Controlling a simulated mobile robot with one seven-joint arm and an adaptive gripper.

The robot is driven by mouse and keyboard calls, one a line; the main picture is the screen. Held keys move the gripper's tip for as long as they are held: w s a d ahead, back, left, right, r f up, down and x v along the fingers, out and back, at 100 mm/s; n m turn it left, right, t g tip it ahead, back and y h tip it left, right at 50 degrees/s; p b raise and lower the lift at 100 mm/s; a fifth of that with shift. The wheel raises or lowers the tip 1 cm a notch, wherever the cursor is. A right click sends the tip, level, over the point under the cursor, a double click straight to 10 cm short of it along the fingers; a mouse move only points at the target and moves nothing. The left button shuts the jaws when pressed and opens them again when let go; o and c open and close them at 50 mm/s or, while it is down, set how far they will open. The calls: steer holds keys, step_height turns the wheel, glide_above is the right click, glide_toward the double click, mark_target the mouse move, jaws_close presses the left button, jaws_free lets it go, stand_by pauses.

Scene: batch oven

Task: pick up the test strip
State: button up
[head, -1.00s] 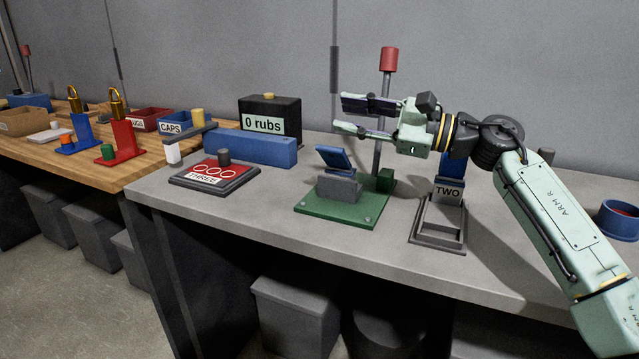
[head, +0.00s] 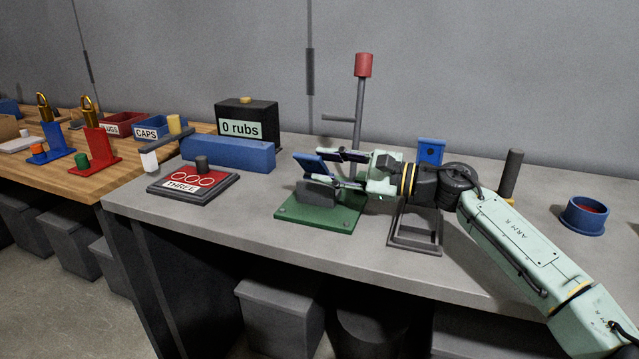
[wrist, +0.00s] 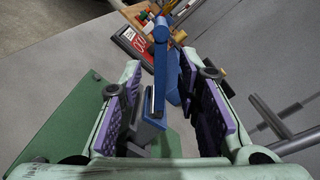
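A blue flat piece, which I take to be the test strip (head: 310,165), leans tilted in a grey block (head: 316,193) on a green base plate (head: 300,214). My gripper (head: 328,168) is level with it, reaching in from the right. In the wrist view the fingers (wrist: 163,108) are apart, with the strip (wrist: 149,104) standing edge-on between them, nearer the left pad. Whether the left pad touches it I cannot tell; a clear gap shows on the right side.
A post with a red top (head: 363,66) and a side bar stands just behind my gripper. A dark grey frame stand (head: 415,247) is beneath my wrist. A blue bar (head: 228,153) and a panel marked THREE (head: 193,184) lie to the left. The bench front is clear.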

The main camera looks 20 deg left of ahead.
steer(key=a+p, duration=0.1)
steer(key=a, duration=0.2)
steer(key=shift+a, duration=0.25)
jaws_close()
steer(key=shift+r, duration=0.15)
stand_by(0.6)
